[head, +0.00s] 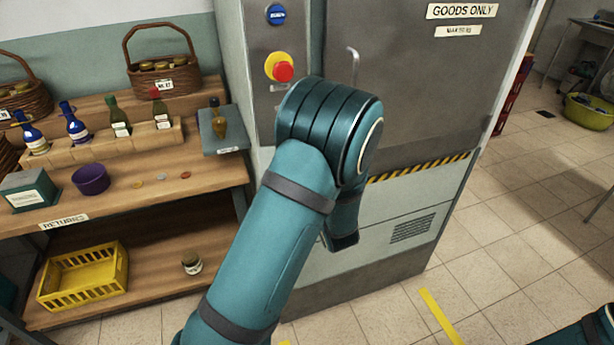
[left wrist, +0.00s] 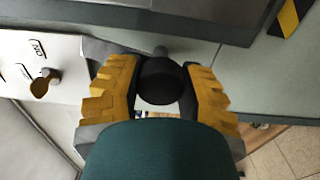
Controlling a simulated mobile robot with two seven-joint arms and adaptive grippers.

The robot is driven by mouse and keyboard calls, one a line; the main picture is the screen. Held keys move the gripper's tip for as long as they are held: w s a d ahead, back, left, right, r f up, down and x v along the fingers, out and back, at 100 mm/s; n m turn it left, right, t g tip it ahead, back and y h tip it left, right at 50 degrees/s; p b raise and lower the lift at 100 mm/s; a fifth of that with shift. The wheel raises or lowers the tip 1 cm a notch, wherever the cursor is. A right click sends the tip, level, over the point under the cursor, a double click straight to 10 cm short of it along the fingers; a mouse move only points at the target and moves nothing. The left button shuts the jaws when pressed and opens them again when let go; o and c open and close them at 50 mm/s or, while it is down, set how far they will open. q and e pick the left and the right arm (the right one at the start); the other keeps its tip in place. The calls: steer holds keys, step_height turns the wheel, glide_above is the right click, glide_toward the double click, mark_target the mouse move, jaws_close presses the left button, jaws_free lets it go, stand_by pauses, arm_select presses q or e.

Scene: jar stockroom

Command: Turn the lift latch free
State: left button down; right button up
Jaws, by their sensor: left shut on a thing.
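In the left wrist view the two yellow fingers of my left gripper (left wrist: 161,92) are closed on both sides of a dark round knob (left wrist: 160,80), which looks like the lift latch. The knob sits against the grey front of the lift. In the head view my left arm reaches to the goods lift (head: 430,90) and hides the latch and most of the gripper. The latch's turned position cannot be read. My right gripper is out of view.
A red stop button on yellow (head: 284,71) and a blue button (head: 276,14) are on the lift's side panel. A metal handle (head: 353,62) is on its door. A wooden shelf (head: 215,178) with bottles stands left. The floor (head: 510,220) at right is largely clear.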

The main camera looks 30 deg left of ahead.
arm_select(q)
steer(key=shift+a+n, duration=0.1)
steer(key=shift+n, duration=1)
steer(key=shift+c, duration=2.3)
jaws_free()
steer(key=shift+s, duration=0.1)
steer(key=shift+s+d, duration=0.25)
steer(key=shift+d, duration=0.2)
steer(key=v, duration=1.1)
